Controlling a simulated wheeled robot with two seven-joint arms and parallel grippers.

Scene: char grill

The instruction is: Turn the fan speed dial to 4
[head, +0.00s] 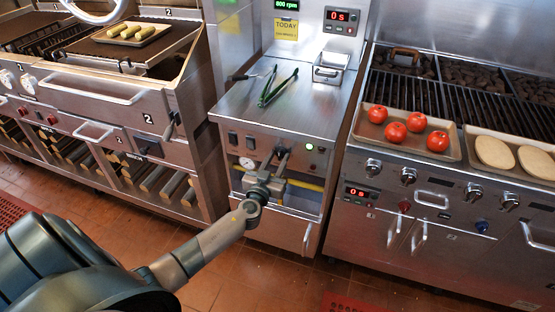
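My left gripper (276,161) reaches up to the front control panel (296,149) of the middle steel unit. Its two fingers point at the panel with a small gap showing between them. The fan speed dial cannot be made out; the gripper covers the part of the panel where it may sit. I cannot tell whether the fingers touch or grip a dial. A green display (286,4) above the unit reads "800 rpm". My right gripper is not in view.
The right grill holds a tray of tomatoes (396,132).

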